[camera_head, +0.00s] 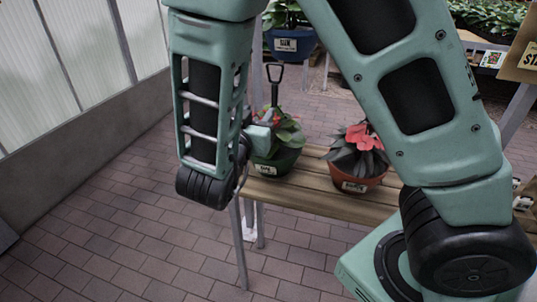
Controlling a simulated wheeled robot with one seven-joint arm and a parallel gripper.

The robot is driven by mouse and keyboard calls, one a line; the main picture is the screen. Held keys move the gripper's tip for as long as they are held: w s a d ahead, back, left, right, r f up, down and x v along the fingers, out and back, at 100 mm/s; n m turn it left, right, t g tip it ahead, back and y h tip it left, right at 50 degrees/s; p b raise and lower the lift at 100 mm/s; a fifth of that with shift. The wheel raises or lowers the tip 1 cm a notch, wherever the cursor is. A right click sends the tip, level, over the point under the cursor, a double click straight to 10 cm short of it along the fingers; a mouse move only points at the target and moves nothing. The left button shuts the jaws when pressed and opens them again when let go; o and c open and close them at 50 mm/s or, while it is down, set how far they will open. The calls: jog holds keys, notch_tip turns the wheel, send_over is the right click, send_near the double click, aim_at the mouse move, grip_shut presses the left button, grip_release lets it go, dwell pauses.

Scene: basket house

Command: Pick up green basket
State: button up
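The green basket (277,163) stands on the left end of a wooden bench (310,199). It has a white label, leafy plants with some red flowers, and a dark upright handle (276,84) rising behind the leaves. My gripper (262,132) is only partly visible at the basket's left side, behind my forearm's end link. Its fingertips are mostly hidden, so I cannot tell whether it is open or shut, or whether it touches the basket.
A terracotta-coloured basket (356,180) with red flowers and dark leaves stands right of the green one. A blue basket (290,43) is farther back. A low wall (100,140) with pale panels runs along the left. Brick floor (130,240) is clear at front left.

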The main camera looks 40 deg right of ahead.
aim_at(274, 91)
jog(key=x, duration=1.4)
jog(key=shift+c, duration=0.3)
grip_shut()
dwell(0.7)
